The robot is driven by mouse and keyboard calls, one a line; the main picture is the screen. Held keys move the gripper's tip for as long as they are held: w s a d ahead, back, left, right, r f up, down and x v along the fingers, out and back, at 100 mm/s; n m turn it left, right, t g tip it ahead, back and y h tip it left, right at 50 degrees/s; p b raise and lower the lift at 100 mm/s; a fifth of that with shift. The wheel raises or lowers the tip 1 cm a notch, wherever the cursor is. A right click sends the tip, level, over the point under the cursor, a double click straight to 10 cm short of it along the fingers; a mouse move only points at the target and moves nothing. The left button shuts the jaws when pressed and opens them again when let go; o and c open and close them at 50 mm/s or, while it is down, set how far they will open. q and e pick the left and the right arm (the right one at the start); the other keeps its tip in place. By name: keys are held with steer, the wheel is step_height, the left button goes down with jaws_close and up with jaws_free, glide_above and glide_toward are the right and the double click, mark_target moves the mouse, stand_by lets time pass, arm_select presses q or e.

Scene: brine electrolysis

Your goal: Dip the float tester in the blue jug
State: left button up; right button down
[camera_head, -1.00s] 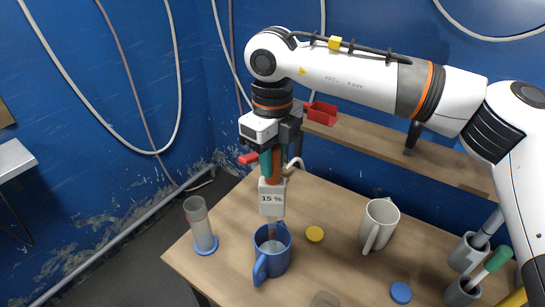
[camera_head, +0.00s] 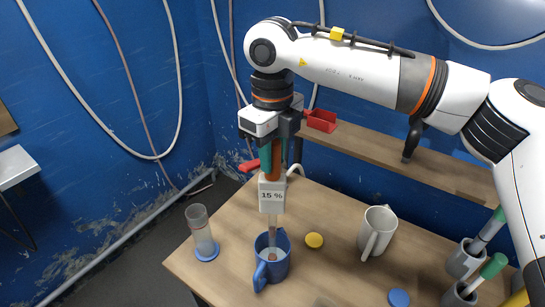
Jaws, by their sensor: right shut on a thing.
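My right gripper (camera_head: 273,165) points down over the table and is shut on the float tester's reddish-brown upper part. The float tester (camera_head: 271,196) hangs upright, with a pale block marked "15 %" and a thin clear stem below it. The blue jug (camera_head: 267,272) stands under it near the table's front left, its handle toward the viewer. The stem's lower end is inside the jug's mouth. I cannot tell how deep it is in any liquid. My left gripper is not in view.
A clear cylinder on a blue base (camera_head: 204,254) stands left of the jug. Grey holders (camera_head: 463,262) with green-handled tools stand far right. A shelf (camera_head: 440,172) runs behind.

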steer(key=shift+r+p, duration=3.35)
steer(key=shift+r, duration=2.65)
